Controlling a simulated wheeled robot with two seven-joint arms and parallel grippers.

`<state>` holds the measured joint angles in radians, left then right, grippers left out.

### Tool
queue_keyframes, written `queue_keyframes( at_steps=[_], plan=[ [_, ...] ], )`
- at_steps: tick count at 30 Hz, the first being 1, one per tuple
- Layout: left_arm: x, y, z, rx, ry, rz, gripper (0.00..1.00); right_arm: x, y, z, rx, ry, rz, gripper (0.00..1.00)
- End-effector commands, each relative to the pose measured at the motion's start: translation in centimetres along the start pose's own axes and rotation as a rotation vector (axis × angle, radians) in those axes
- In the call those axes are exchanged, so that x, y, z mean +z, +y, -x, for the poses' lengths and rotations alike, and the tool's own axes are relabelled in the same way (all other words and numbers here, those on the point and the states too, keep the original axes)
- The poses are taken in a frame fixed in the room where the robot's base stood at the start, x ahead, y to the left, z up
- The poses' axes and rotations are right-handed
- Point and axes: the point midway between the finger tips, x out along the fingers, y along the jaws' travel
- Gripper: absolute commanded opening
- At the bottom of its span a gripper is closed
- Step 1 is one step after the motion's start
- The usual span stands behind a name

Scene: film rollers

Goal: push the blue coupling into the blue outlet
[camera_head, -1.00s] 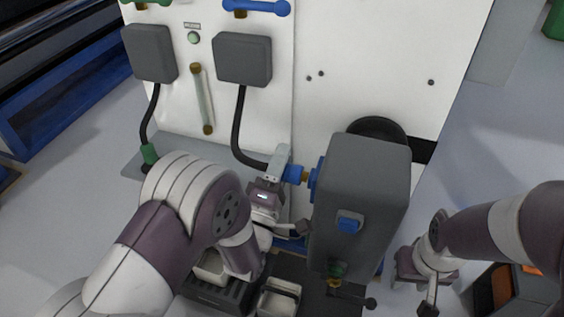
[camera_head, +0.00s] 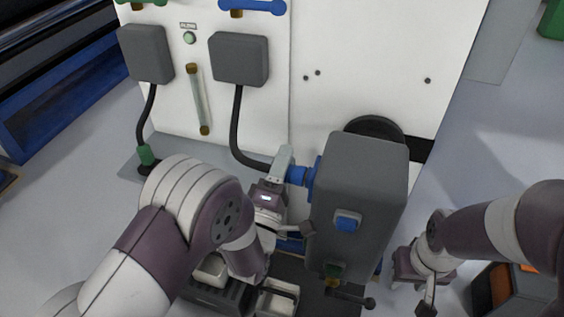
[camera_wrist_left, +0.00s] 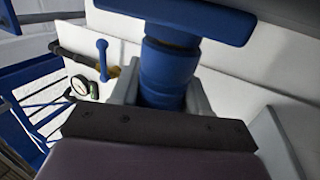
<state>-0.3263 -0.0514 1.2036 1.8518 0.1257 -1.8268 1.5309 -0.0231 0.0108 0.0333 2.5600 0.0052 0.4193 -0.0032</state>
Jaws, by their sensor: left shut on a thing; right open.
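The blue coupling (camera_head: 296,175) is on the end of a black hose (camera_head: 237,125). My left gripper (camera_head: 282,168) is shut on it. In the left wrist view the coupling (camera_wrist_left: 163,72) sits between the two fingers (camera_wrist_left: 162,95). The blue outlet (camera_head: 315,174) is on the left side of a grey housing (camera_head: 365,190). Its wide blue flange (camera_wrist_left: 200,18) is right in front of the coupling, in line with it. My right gripper (camera_head: 427,298) is open and empty, right of the housing.
A white panel (camera_head: 350,45) stands behind, with two grey boxes (camera_head: 238,60) and a blue handle (camera_head: 250,6). A green coupling (camera_head: 146,155) hangs on another hose at the left. A valve lever (camera_head: 350,296) sticks out low on the housing. Trays (camera_head: 278,300) lie below.

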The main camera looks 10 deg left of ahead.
Motion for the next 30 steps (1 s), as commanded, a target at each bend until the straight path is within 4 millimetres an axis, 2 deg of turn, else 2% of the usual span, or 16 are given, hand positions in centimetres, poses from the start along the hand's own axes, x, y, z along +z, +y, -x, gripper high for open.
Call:
queue_keyframes(
  at_steps=[4, 5, 7, 8, 16, 20, 23, 27, 30],
  plan=[
    [0.3, 0.0, 0.0, 0.001, 0.0, 0.0, 0.09, 0.0, 0.0, -0.1, 0.0, 0.0, 0.0, 0.43],
    [0.3, 0.0, 0.0, 0.001, 0.001, 0.0, 0.48, 0.0, 0.0, -0.1, 0.0, 0.0, 0.0, 0.43],
    [0.3, 0.0, 0.0, 0.001, 0.001, 0.0, 0.71, 0.0, 0.0, -0.1, 0.0, 0.0, 0.0, 0.43],
    [0.3, 0.0, 0.0, 0.001, 0.001, 0.0, 0.75, 0.0, 0.0, -0.1, 0.0, 0.0, 0.0, 0.43],
    [0.3, 0.0, 0.1, -0.001, 0.001, 0.0, 0.75, 0.0, 0.0, -0.1, 0.0, 0.0, 0.0, 0.43],
    [0.3, -0.2, 1.2, -0.003, 0.0, 0.0, 0.75, 0.1, 0.0, -0.5, 0.0, 0.0, 0.0, 0.43],
    [0.4, -0.3, 3.2, -0.003, -0.002, 0.0, 0.75, 0.1, 0.0, -1.1, 0.0, 0.0, 0.0, 0.43],
    [0.4, -0.6, 7.5, -0.003, -0.002, 0.001, 0.75, 0.3, 0.0, -2.4, 0.0, 0.0, 0.0, 0.43],
    [0.4, -1.0, 10.6, 0.004, -0.002, 0.002, 0.75, 0.6, 0.0, -4.9, 0.0, 0.0, 0.0, 0.43]
  ],
)
